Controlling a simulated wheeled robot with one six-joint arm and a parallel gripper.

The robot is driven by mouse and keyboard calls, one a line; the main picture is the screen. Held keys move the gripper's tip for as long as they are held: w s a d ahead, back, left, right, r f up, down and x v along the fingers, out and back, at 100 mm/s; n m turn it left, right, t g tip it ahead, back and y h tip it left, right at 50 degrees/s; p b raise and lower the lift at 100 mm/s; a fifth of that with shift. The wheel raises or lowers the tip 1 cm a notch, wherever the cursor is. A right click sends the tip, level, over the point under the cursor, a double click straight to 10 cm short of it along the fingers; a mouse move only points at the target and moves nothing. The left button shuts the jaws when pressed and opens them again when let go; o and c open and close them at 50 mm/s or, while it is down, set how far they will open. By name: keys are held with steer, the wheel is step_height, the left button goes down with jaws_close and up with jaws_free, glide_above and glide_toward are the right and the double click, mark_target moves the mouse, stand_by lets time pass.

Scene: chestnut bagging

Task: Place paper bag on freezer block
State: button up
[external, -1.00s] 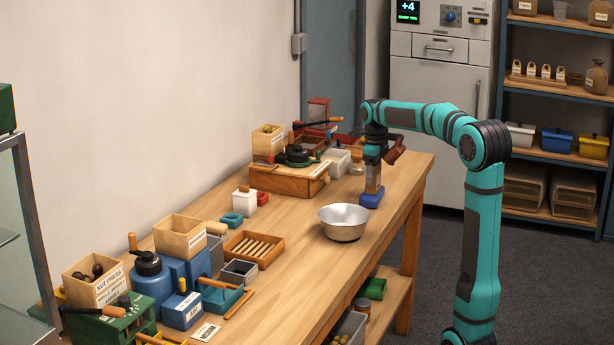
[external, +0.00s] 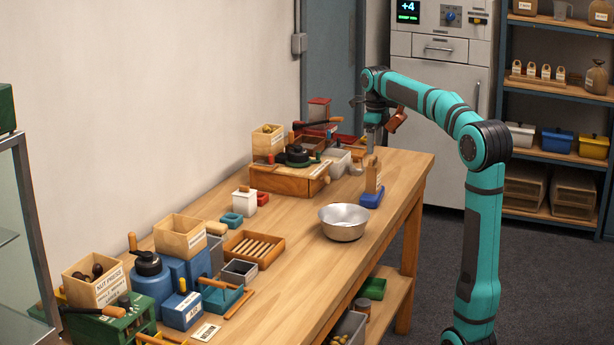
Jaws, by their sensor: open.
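The tan paper bag (external: 373,178) stands upright on the blue freezer block (external: 371,200), which lies on the wooden table behind the metal bowl. My gripper (external: 372,146) is open and points down just above the bag. Its fingers look clear of the bag's body, but whether a fingertip still touches the bag's top is too small to tell.
A metal bowl (external: 343,223) stands in front of the block on the wooden table (external: 300,262). A wooden box-like device (external: 287,180) and small containers crowd the left and back. Table to the right of the block is clear.

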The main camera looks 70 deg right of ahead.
steer(key=shift+r, duration=0.75)
steer(key=shift+a, duration=0.1)
steer(key=a+r+n+t+h, duration=0.3)
steer(key=a+n+t, duration=0.5)
steer(key=a+n, duration=1.15)
steer(key=s+a+n+t+y, duration=0.1)
steer(key=s+a+n+t, duration=0.3)
steer(key=s+a+n, duration=0.2)
steer(key=s+a+n+t+y, duration=0.2)
steer(key=s+a+n+t, duration=0.3)
steer(key=a+n, duration=0.5)
steer(key=s+a, duration=0.2)
steer(key=a, duration=0.2)
steer(key=shift+r, duration=0.25)
steer(key=shift+a+n, duration=0.1)
steer(key=shift+n, duration=0.15)
